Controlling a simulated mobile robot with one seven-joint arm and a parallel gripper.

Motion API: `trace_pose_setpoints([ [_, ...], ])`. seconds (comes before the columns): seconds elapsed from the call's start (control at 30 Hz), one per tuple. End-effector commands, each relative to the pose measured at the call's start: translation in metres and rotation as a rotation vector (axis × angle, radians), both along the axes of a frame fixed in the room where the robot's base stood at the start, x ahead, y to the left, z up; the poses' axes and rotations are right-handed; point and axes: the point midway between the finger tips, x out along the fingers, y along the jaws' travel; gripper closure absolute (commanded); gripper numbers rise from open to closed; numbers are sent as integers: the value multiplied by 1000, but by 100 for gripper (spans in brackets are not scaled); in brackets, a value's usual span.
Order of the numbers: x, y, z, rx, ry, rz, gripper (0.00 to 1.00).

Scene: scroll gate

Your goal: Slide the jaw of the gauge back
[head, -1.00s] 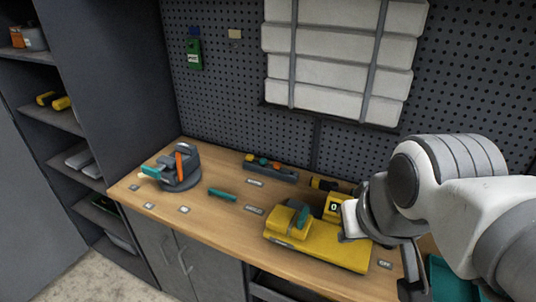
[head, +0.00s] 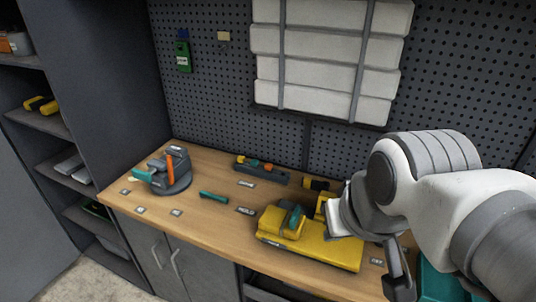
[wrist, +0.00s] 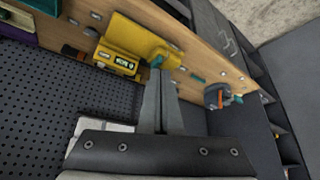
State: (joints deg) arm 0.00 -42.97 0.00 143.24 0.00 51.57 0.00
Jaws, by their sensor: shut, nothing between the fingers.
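The yellow gauge (head: 325,252) lies on the wooden bench in the head view. Its teal jaw (head: 293,217) stands at the left end, by a raised yellow block. The wrist view shows the gauge (wrist: 143,36) with a dark readout panel (wrist: 124,64) and a bit of teal (wrist: 157,62) by the fingertips. My gripper (wrist: 159,76) is shut and empty, its fingers pointing towards the gauge. Whether the fingers touch the teal part cannot be told. In the head view my wrist hides the fingers and part of the gauge's right side.
A grey vise (head: 172,172) with an orange part stands at the bench's left. A teal bar (head: 214,197) lies between vise and gauge. A grey tray with coloured pieces (head: 262,170) is at the back. Pegboard rises behind; shelves stand left.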

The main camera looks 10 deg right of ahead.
Motion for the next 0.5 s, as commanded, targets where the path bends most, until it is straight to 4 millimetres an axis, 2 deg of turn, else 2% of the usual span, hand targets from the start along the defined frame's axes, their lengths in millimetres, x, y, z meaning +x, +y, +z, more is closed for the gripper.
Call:
trace_pose_setpoints([
  [0.27,0,0,0,0,0,0,100],
  [0.37,1,0,0,-2,1,2,86],
  [0.5,12,-1,5,-36,28,41,60],
])
